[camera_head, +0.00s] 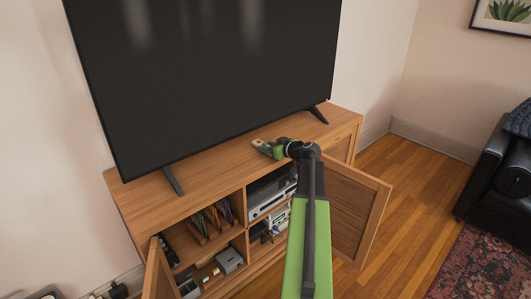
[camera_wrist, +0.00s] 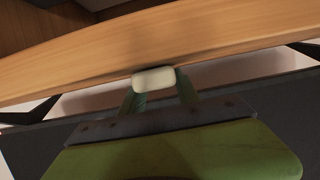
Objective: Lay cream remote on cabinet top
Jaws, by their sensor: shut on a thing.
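The cream remote (camera_wrist: 153,79) shows end-on in the wrist view, between the two green fingers of my gripper (camera_wrist: 158,92). In the head view a small pale part of the remote (camera_head: 259,143) shows at the far side of my gripper (camera_head: 268,147), over the cabinet top (camera_head: 215,176). My gripper is shut on the remote. The wooden cabinet top also fills a band across the wrist view (camera_wrist: 230,40). I cannot tell whether the remote touches the top. My gripper hides much of the remote in the head view.
A large black television (camera_head: 205,75) stands on the cabinet top, on two dark feet. The cabinet's right door (camera_head: 357,208) is open, and its shelves hold boxes and devices. The top is bare left of my gripper. A black sofa (camera_head: 510,165) is at the right.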

